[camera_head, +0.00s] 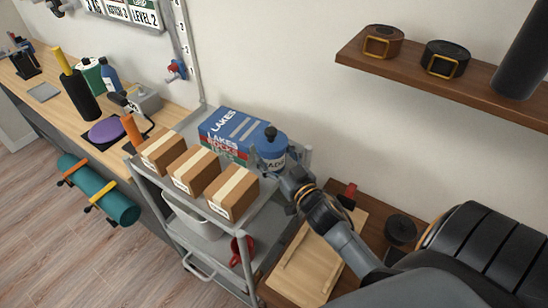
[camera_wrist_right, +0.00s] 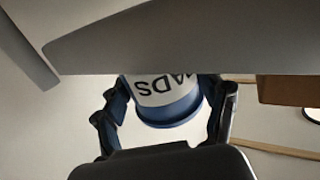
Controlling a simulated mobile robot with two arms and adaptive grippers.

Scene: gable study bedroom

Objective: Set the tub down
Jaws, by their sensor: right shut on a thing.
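The tub (camera_head: 271,145) is blue with a white label that shows letters reading "ADS". My right gripper (camera_head: 284,172) is shut on it, at the right end of the grey trolley's top shelf (camera_head: 232,221). In the right wrist view the tub (camera_wrist_right: 168,100) sits between the two fingers (camera_wrist_right: 168,112), its label upside down in the picture. I cannot tell whether its base touches the shelf. My left gripper is not in view.
Three cardboard boxes (camera_head: 197,171) line the trolley's front edge. A wooden board (camera_head: 318,262) lies on the brown surface at right.

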